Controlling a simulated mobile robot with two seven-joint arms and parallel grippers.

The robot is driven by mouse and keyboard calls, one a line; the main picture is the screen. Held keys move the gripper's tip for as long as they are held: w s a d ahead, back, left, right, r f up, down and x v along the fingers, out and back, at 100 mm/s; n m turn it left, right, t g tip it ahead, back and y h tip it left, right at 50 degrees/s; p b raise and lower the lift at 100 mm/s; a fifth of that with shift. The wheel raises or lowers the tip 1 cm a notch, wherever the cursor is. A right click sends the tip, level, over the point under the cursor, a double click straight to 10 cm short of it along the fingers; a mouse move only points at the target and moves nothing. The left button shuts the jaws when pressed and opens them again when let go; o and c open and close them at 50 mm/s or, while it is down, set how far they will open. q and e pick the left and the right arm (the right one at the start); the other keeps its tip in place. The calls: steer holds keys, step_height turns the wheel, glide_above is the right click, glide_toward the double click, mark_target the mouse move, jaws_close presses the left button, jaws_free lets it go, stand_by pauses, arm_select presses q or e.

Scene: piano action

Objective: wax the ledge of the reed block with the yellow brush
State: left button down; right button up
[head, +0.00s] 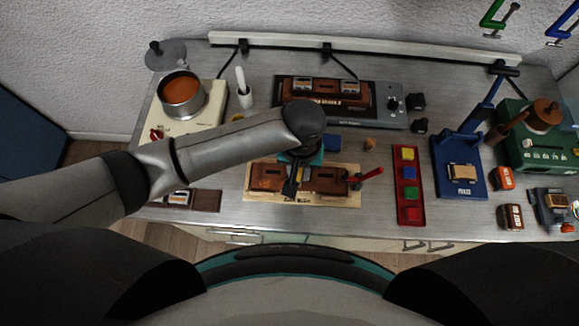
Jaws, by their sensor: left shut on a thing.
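A brown wooden block (326,181), which looks like the reed block, lies on a cream board (348,199) at the front middle of the bench. My left gripper (292,187) points down over the middle of this block and hides part of it. Its jaws are shut on a slim thing, which seems to be the yellow brush; the gripper and wrist hide most of it. I cannot tell whether it touches the block's ledge. My right gripper is not in view.
A red tray (409,216) with coloured blocks stands right of the board. A red-handled tool (369,175) lies at the board's right end. A blue stand (458,155) is further right.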

arm_select(q)
steer(key=shift+d, duration=0.15)
steer(key=shift+d+f+p, duration=0.15)
steer(key=shift+d+p, duration=0.25)
steer(key=shift+d, duration=1.15)
steer(key=shift+s, duration=0.1)
steer(key=shift+d+p, duration=0.3)
steer(key=shift+d, duration=1.3)
steer(key=shift+d, duration=1.55)
